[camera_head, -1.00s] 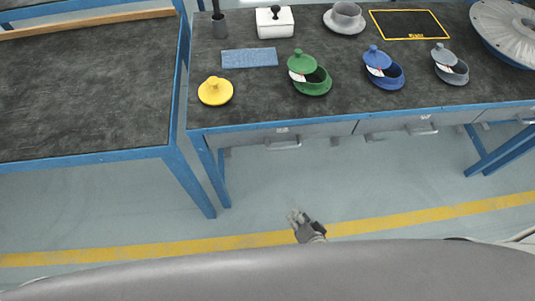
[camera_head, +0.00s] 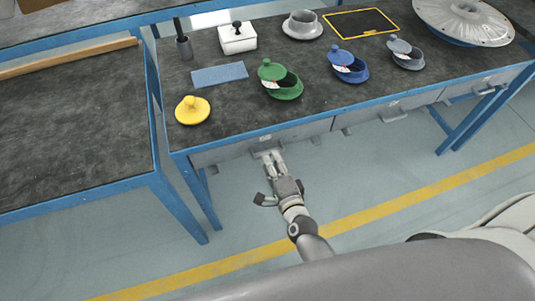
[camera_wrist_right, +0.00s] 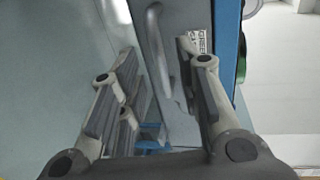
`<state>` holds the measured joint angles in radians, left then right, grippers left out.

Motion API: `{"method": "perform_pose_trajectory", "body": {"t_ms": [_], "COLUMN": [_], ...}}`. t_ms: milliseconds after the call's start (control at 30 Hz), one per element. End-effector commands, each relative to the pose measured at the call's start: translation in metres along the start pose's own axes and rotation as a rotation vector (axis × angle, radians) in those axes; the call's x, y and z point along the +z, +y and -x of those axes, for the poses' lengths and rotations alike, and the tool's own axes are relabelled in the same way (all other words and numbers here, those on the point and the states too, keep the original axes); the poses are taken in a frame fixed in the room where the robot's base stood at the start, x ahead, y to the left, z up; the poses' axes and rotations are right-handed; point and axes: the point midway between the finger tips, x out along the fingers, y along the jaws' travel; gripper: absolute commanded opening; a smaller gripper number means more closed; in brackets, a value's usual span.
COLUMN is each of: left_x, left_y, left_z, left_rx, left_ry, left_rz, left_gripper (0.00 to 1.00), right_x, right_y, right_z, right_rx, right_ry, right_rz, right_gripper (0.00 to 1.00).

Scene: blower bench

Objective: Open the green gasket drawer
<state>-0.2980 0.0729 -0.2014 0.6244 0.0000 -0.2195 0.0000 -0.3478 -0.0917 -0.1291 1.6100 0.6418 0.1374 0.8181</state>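The bench's left drawer (camera_head: 225,152) has a grey front below the green pot; no green shows on the front itself. In the wrist view its front (camera_wrist_right: 180,20) carries a small printed label (camera_wrist_right: 199,41) and a grey bar handle (camera_wrist_right: 155,40). It looks shut. My right gripper (camera_head: 273,157) is at this handle in the head view. In the wrist view the right gripper (camera_wrist_right: 158,60) is open, with the handle between its spread fingers; I cannot tell whether they touch it. My left gripper is not in view.
More drawers (camera_head: 375,112) lie to the right. Blue bench legs (camera_head: 192,200) stand left of my right arm. The floor in front is clear.

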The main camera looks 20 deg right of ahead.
Motion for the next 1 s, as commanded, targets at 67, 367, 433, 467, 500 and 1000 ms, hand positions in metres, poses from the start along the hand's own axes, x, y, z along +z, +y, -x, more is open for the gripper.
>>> {"method": "perform_pose_trajectory", "body": {"t_ms": [67, 367, 433, 467, 500, 1000], "left_x": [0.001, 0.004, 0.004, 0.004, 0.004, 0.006], "left_y": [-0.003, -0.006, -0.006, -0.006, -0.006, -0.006], "left_z": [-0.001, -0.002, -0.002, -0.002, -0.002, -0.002], "left_rx": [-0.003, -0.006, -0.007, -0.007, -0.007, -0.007], "left_ry": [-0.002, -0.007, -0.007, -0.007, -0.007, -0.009], "left_rz": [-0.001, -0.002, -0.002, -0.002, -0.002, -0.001], "left_gripper": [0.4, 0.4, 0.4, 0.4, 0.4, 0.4], "right_x": [0.0, 0.001, 0.0, 0.0, 0.0, 0.0], "right_y": [0.0, 0.001, 0.001, 0.001, 0.001, 0.001], "right_z": [-0.014, -0.04, -0.042, -0.043, -0.043, -0.042], "right_rx": [-0.001, 0.002, 0.002, 0.002, 0.002, 0.002], "right_ry": [0.0, -0.001, -0.001, -0.001, -0.001, -0.001], "right_rz": [0.0, 0.001, 0.001, 0.001, 0.001, 0.001], "right_gripper": [0.32, 0.32, 0.32, 0.32, 0.32, 0.0]}}
